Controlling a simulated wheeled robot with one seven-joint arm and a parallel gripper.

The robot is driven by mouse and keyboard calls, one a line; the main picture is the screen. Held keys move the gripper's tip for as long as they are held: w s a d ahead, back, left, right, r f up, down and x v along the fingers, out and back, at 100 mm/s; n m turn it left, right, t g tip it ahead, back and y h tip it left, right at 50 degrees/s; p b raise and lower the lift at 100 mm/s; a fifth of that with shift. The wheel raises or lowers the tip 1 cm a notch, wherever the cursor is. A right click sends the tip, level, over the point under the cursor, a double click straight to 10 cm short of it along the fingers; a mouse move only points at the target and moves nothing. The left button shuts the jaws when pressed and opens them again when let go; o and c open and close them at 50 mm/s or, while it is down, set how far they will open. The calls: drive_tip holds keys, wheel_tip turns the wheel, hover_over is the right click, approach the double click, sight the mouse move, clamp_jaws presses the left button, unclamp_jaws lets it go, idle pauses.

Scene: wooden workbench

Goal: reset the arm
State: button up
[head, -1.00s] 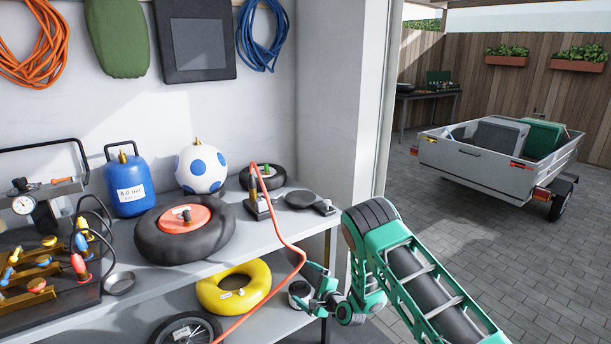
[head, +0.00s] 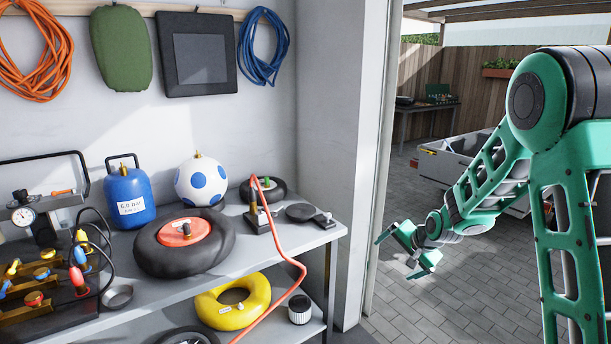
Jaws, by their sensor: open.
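My green arm stands at the right of the head view, bent at a large joint near the top right. My gripper (head: 397,257) is open, with its two fingers spread apart and nothing between them. It hangs in the air in front of the paved ground, to the right of the workbench (head: 290,240) and clear of it. Part of my arm hides much of the trailer behind it.
The bench holds a blue tank (head: 131,196), a spotted ball (head: 201,181), a black inner tube with a red disc (head: 184,232) and a gauge rig (head: 23,215). A red hose (head: 290,257) hangs over its front edge. A yellow ring (head: 233,302) lies below. Paving (head: 400,310) is open.

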drive_tip(key=s+d+r+n+g+h, duration=0.1)
drive_tip(key=s+d+r, duration=0.25)
drive_tip(key=s, duration=0.35)
drive_tip(key=s+d+r+g+h, duration=0.1)
drive_tip(key=s+d+r, duration=0.1)
drive_tip(key=s+d, duration=0.4)
drive_tip(key=s+d+r+n+g, duration=0.1)
drive_tip(key=s+d+r+g, duration=0.15)
drive_tip(key=s, duration=0.55)
drive_tip(key=s+r+g, duration=0.1)
drive_tip(key=s+r, duration=0.1)
drive_tip(key=s, duration=1)
drive_tip(key=s+d+r+n+g, duration=0.1)
drive_tip(key=s+g, duration=0.1)
drive_tip(key=s, duration=1.1)
drive_tip(key=shift+s+d+r, duration=0.15)
drive_tip(key=shift+s+r, duration=0.1)
drive_tip(key=shift+r, duration=0.1)
